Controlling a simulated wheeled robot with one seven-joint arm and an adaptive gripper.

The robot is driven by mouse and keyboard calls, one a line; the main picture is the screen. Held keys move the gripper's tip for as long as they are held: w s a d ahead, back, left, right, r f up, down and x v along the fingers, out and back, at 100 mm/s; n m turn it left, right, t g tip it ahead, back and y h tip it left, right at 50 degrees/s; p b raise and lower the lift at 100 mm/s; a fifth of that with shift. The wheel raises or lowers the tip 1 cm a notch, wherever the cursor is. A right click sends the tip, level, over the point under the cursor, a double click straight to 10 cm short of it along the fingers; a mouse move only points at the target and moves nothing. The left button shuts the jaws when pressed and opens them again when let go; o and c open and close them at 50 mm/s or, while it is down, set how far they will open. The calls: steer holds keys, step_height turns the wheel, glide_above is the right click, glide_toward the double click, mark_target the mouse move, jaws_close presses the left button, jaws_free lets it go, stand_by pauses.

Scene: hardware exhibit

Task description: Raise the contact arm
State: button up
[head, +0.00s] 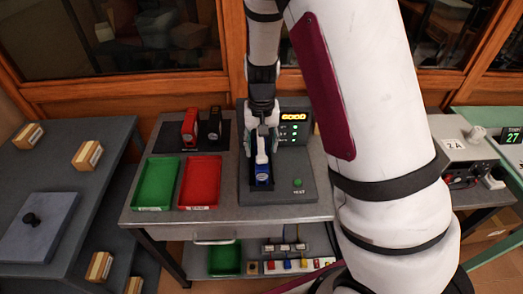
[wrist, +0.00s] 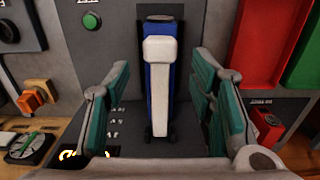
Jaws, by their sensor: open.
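The white contact arm (wrist: 158,85) lies lowered over a blue block (wrist: 178,75) in the test fixture. It also shows in the head view (head: 262,158), with the blue block (head: 262,177) under its tip. My gripper (wrist: 163,88) is open, its green-padded fingers on either side of the contact arm with gaps on both sides. In the head view my gripper (head: 262,130) hangs over the rear of the fixture (head: 285,190) and hides part of the arm's pivot. The fixture's lit display (head: 293,116) seems to read GOOD.
A green tray (head: 155,184) and a red tray (head: 200,182) lie left of the fixture. A red block (head: 190,127) and a black block (head: 214,124) stand behind them. A green button (head: 298,183) sits on the fixture's front right. Wooden-framed windows close off the back.

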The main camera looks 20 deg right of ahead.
steer(key=shift+f, duration=1.35)
steer(key=shift+c, duration=0.2)
jaws_close()
